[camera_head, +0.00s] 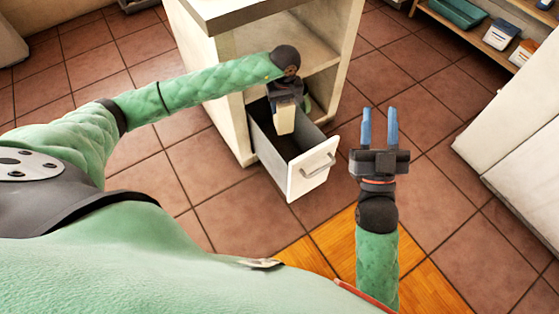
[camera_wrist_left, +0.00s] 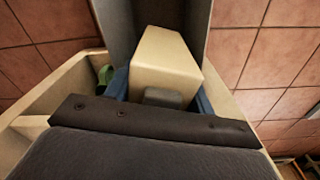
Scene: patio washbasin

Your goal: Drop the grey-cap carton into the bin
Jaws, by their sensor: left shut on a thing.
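The grey-cap carton (camera_head: 284,122) is cream-coloured and is held by my left gripper (camera_head: 285,104) over the back part of the open bin. In the left wrist view the carton (camera_wrist_left: 168,58) sits between the blue fingers, with its grey cap (camera_wrist_left: 163,97) close to the palm. The bin (camera_head: 309,174) is a pulled-out drawer with a white front, a handle and dark grey walls. Its grey wall (camera_wrist_left: 116,32) also shows in the left wrist view. I cannot tell how far the carton reaches below the rim. My right gripper (camera_head: 379,114) is open and empty, to the right of the bin.
The cabinet (camera_head: 226,75) stands around and behind the bin. A green thing (camera_wrist_left: 105,76), partly hidden, is beside my left gripper. A shelf (camera_head: 480,35) with a teal tray (camera_head: 457,12) and small containers stands at the upper right. A white unit (camera_head: 515,130) is at right.

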